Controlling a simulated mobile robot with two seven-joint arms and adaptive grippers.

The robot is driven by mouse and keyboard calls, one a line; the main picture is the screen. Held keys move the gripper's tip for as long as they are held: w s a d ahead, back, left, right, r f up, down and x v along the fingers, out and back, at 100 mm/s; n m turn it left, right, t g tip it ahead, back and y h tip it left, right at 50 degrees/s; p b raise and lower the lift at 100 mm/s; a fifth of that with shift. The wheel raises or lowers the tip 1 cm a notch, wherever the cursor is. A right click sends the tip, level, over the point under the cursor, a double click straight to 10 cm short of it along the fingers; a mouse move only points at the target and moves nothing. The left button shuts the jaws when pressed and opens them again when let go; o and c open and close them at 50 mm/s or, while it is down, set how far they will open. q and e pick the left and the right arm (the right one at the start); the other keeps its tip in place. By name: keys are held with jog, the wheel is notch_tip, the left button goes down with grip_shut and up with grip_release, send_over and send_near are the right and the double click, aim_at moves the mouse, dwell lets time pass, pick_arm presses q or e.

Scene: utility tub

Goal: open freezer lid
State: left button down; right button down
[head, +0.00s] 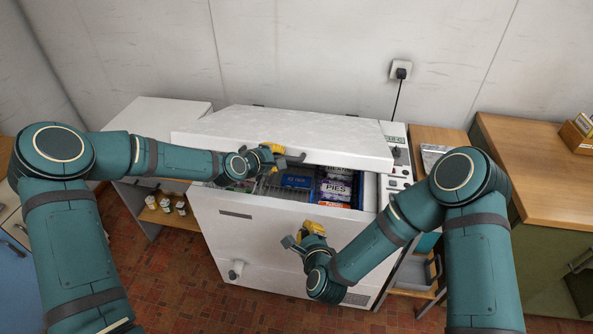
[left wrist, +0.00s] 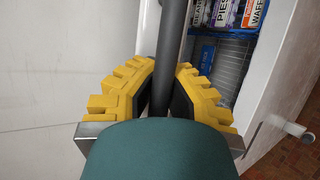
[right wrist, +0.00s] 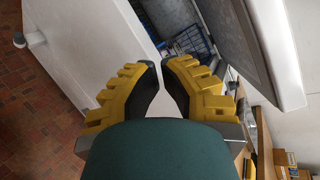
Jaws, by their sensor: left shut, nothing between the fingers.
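The white chest freezer (head: 262,236) stands in the middle with its lid (head: 285,128) partly raised. A gap under the lid's front edge shows packets of pies (head: 336,188) and a blue box (head: 297,181) inside. My left gripper (head: 277,158) is at the lid's front edge, by the grey handle bar (head: 294,157).
A white-topped shelf unit (head: 165,112) with small jars stands left of the freezer. A control panel (head: 397,165) is on its right side, and a wooden-topped counter (head: 535,160) stands farther right. A socket with a plug (head: 401,70) is on the wall behind.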

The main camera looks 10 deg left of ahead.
aim_at(298, 159)
jog(key=a+r+m+t+h, duration=0.4)
jog(key=r+m+t, duration=0.15)
jog(key=m, duration=0.85)
jog(key=w+a+r, duration=0.1)
jog(key=w+r, duration=0.3)
jog(key=w, duration=0.8)
jog(key=shift+w, duration=0.4)
jog(key=r, duration=0.1)
jog(key=w+r, duration=0.1)
jog(key=r, duration=0.1)
jog(key=shift+d+r, duration=0.1)
pick_arm(q)
jog(key=shift+s+f, duration=0.2)
jog(key=shift+f, duration=0.05)
pick_arm(e)
jog(key=shift+w+r, duration=0.15)
jog(key=shift+r, duration=0.25)
pick_arm(q)
jog(key=c, duration=1.6)
grip_release()
jog(key=o, duration=0.4)
jog(key=shift+c, duration=0.2)
